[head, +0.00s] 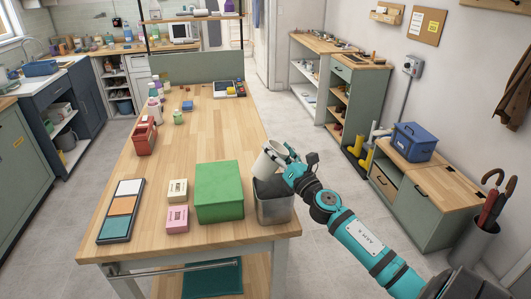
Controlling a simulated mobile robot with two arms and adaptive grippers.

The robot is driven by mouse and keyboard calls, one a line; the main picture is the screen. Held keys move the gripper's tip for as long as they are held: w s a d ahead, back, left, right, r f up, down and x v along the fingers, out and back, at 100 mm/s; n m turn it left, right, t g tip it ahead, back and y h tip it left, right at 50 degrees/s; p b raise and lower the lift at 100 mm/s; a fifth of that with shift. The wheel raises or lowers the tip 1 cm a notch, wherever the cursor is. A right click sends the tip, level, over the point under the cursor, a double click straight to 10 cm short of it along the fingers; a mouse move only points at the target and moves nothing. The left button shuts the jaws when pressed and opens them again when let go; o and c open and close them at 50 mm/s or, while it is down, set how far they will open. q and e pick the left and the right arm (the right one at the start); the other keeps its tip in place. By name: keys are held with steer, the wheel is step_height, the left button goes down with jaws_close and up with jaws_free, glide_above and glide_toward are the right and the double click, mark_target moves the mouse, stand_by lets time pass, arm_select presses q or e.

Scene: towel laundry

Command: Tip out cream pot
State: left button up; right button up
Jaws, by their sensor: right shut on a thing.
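The cream pot (267,162) is in my right gripper (287,165), which is shut on it. The pot is tilted, at the right edge of the wooden table (190,130). It is just above a grey, square-sided container (275,209) that stands on the table's near right corner. The inside of the pot and anything in the container cannot be made out. My left gripper is out of view.
A green box (219,192) stands directly left of the container. A cream block (177,190), a pink block (177,219) and a tray with coloured panels (121,210) lie further left. A red bin (145,136) stands at the left edge. The table's middle is clear.

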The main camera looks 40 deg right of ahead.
step_height(320, 180, up, 2)
steer(key=n+p, duration=0.2)
steer(key=p, duration=0.1)
steer(key=n+g+p, duration=0.1)
steer(key=n+p, duration=0.1)
steer(key=p, duration=0.1)
steer(key=n+y+p, duration=0.1)
steer(key=n+p, duration=0.1)
steer(key=p, duration=0.1)
steer(key=shift+r+g+p, duration=0.25)
steer(key=shift+g+p, duration=0.05)
steer(key=shift+g, duration=0.1)
steer(key=shift+f+n, duration=0.1)
steer(key=shift+n, duration=0.2)
steer(key=shift+f, duration=0.15)
